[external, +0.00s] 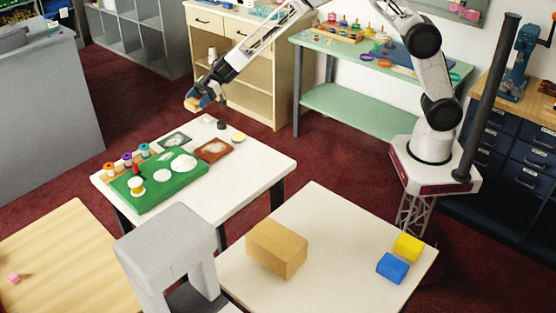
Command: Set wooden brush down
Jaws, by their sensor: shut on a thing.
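My gripper (197,102) is at the upper left, above and beyond the far edge of the white table (262,157). It is shut on a small tan wooden thing, which I take for the wooden brush (190,104). Its bristles cannot be made out at this size. The brush appears held in the air, apart from the tabletop, and the fingers hide part of it.
A green mat (160,197) with white discs lies on the white table, beside several thread spools (127,159). Grey (174,140) and red-brown (213,150) swatches lie behind it. The table's right side is clear. A cardboard box (277,248) stands on a nearer table.

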